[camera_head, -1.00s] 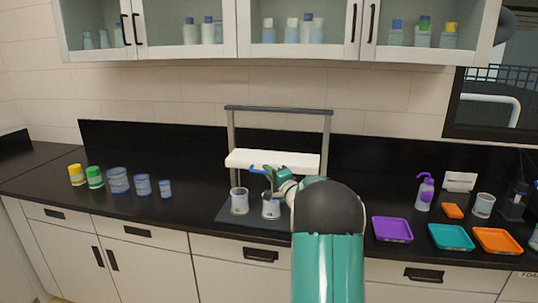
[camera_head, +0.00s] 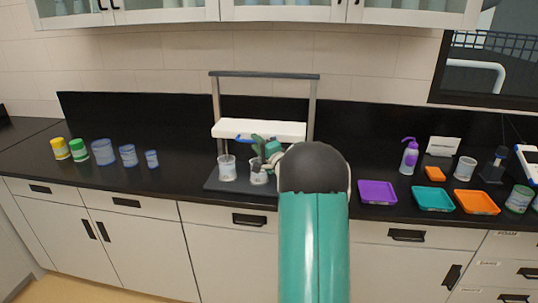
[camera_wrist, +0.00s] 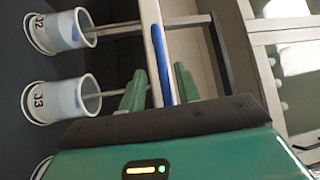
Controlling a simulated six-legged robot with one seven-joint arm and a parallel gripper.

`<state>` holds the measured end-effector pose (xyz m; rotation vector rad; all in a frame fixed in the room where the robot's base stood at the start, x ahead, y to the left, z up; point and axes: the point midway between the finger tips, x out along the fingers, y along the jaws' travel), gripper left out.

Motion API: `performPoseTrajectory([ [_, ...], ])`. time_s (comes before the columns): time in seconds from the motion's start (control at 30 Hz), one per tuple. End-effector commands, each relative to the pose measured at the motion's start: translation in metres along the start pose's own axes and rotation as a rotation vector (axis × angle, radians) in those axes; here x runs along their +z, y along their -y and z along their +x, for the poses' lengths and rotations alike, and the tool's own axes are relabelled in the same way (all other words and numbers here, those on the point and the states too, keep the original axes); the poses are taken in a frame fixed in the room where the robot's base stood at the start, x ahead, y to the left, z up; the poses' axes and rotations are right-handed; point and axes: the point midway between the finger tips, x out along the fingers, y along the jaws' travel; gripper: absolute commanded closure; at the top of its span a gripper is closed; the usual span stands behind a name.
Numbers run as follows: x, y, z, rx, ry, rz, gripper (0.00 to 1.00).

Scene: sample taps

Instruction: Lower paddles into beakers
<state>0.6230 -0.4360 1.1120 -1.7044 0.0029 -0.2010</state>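A stirring stand has a grey frame (camera_head: 265,75), a white crossbar (camera_head: 258,129) and a blue handle (camera_head: 243,138) along the crossbar's lower front. Two beakers (camera_head: 227,168) (camera_head: 259,176) show under it in the head view. In the wrist view they carry labels J2 (camera_wrist: 62,32) and J3 (camera_wrist: 62,98), and thin rods reach into both. My gripper (camera_wrist: 160,82) is open, with the crossbar edge and blue handle (camera_wrist: 160,50) between its two green fingers. A gap shows beside the right finger. My arm hides the stand's right part in the head view.
Yellow and green-lidded jars (camera_head: 60,148) and blue-tinted beakers (camera_head: 103,152) stand at left. Purple (camera_head: 378,193), teal (camera_head: 433,199) and orange (camera_head: 476,202) trays, a wash bottle (camera_head: 409,157) and a white-labelled beaker (camera_head: 465,168) are at right. Glass cabinets (camera_head: 290,10) hang above.

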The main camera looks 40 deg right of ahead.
Motion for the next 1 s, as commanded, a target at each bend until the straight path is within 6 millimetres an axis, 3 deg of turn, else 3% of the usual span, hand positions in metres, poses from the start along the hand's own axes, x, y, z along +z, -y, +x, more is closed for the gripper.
performPoseTrajectory([
  [0.53,0.000,0.000,-0.111,0.003,-0.003,0.001,0.67],
  [0.7,0.000,-0.001,-0.126,0.003,-0.001,0.001,0.67],
  [1.0,0.000,-0.001,-0.127,0.003,-0.001,0.000,0.67],
])
